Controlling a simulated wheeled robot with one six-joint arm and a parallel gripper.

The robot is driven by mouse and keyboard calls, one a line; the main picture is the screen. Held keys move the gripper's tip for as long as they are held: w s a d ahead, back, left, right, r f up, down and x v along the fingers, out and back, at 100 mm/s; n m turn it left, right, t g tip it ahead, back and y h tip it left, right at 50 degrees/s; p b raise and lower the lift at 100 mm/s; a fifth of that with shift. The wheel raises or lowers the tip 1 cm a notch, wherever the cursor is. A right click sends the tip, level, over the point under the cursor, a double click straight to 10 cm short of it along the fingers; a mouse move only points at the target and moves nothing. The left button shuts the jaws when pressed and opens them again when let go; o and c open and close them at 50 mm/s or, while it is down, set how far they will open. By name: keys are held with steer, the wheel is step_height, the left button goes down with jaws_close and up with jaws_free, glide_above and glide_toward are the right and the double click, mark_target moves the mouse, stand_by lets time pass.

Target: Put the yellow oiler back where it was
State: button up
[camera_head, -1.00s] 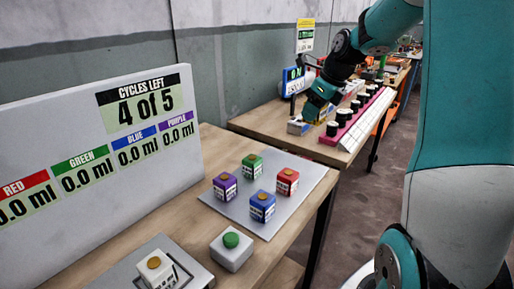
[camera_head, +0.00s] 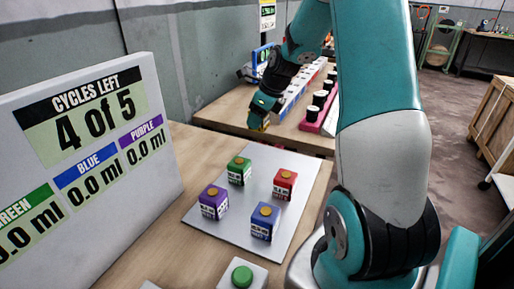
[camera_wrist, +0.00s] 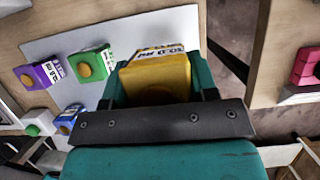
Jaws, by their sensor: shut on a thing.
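The yellow oiler (camera_wrist: 160,75) is a boxy block with a white printed label along one edge, held between the fingers of my gripper (camera_wrist: 158,88) in the wrist view. In the head view my gripper (camera_head: 262,112) hangs over the gap between the near and far tables, and only a small bit of yellow shows at its tip. A grey plate (camera_head: 290,222) on the near table carries a green oiler (camera_head: 239,171), a red oiler (camera_head: 284,184), a purple oiler (camera_head: 213,202) and a blue oiler (camera_head: 264,222).
A white block with a green button (camera_head: 242,275) stands in front of the plate. A display panel (camera_head: 90,150) reads "4 of 5" cycles left. The far table (camera_head: 225,110) holds a pink rack (camera_head: 318,122) with black-and-white cylinders. A wooden crate (camera_head: 495,120) stands at right.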

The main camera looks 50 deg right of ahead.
mark_target(255, 154)
step_height(255, 154, down, 10)
steer(key=shift+r+b, duration=0.15)
steer(key=shift+b, duration=0.15)
steer(key=o, duration=1)
steer(key=shift+c, duration=0.2)
steer(key=shift+s, duration=0.1)
